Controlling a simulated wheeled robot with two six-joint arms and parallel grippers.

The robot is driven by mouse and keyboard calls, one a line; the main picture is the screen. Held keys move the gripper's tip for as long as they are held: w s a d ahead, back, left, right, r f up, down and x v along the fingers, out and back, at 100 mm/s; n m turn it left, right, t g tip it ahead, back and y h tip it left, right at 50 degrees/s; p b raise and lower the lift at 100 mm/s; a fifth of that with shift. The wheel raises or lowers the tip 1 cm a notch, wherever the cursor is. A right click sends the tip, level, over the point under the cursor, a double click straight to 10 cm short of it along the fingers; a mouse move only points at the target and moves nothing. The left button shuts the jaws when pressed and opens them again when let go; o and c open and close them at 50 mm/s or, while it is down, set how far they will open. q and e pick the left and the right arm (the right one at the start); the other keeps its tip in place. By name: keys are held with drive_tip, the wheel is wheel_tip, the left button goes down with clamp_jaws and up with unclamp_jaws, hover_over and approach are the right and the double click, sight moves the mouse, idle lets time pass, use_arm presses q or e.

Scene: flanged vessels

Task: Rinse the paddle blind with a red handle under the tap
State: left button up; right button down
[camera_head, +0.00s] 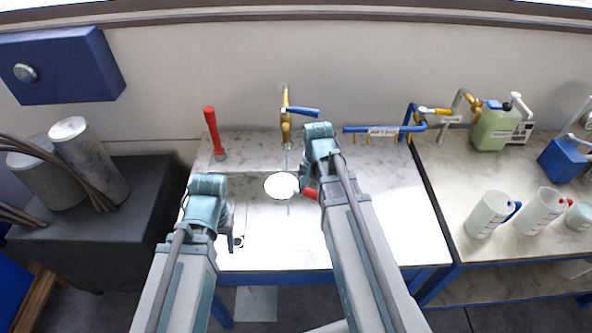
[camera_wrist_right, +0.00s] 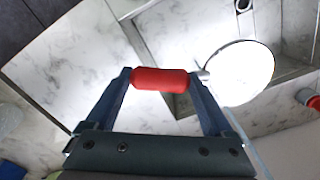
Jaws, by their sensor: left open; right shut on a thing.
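The paddle blind (camera_head: 281,186) is a round pale disc with a red handle (camera_head: 310,194). In the head view it is over the sink, below the brass tap (camera_head: 286,121) with a blue lever. A thin stream shows between the spout and the disc. My right gripper (camera_head: 318,192) is shut on the red handle. In the right wrist view the handle (camera_wrist_right: 160,79) lies across between both fingers, with the disc (camera_wrist_right: 239,72) to its right. My left gripper (camera_head: 233,240) is open and empty at the left front of the sink.
A second red-handled tool (camera_head: 211,131) stands behind the sink at the left. White jugs (camera_head: 489,213) and a green canister (camera_head: 494,127) stand on the right bench. Grey cylinders (camera_head: 90,160) stand on the dark left cabinet.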

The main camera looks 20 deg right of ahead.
idle(0.3)
drive_tip(key=s+r+p, duration=0.1)
drive_tip(key=s+a+r+p, duration=0.1)
drive_tip(key=s, duration=0.1)
drive_tip(key=s+a+r+p, duration=0.1)
drive_tip(key=r+p, duration=0.1)
drive_tip(key=shift+s+a, duration=0.1)
drive_tip(key=shift+s, duration=0.15)
idle(0.4)
